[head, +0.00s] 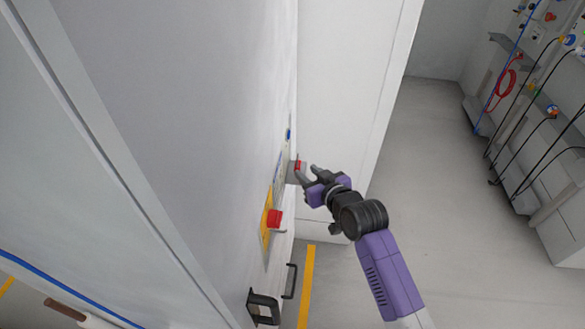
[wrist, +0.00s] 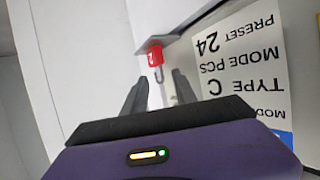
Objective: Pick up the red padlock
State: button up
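The red padlock (wrist: 155,56) shows in the wrist view with a pale mark on its body and a grey shackle. Its body meets a small grey ledge (wrist: 178,38), and the shackle points toward my gripper. In the head view the padlock (head: 298,165) is a small red patch by the cabinet wall. My gripper (wrist: 160,80) is open, its two dark fingers apart with the padlock just beyond the tips and nothing held. In the head view my gripper (head: 306,170) is close to the padlock; I cannot tell whether they touch.
A printed label (wrist: 240,60) is on the panel beside the padlock. A red button (head: 274,218) on a yellow plate and black handles (head: 263,308) stick out from the cabinet wall nearby. The floor (head: 420,190) to the right is clear up to a cable-hung station.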

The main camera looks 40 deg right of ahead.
aim_at(300, 166)
jog(key=x, duration=0.5)
jog(key=shift+w+d+f+p, duration=0.1)
jog(key=shift+w+d+p, duration=0.15)
jog(key=shift+w+p, duration=0.1)
grip_shut()
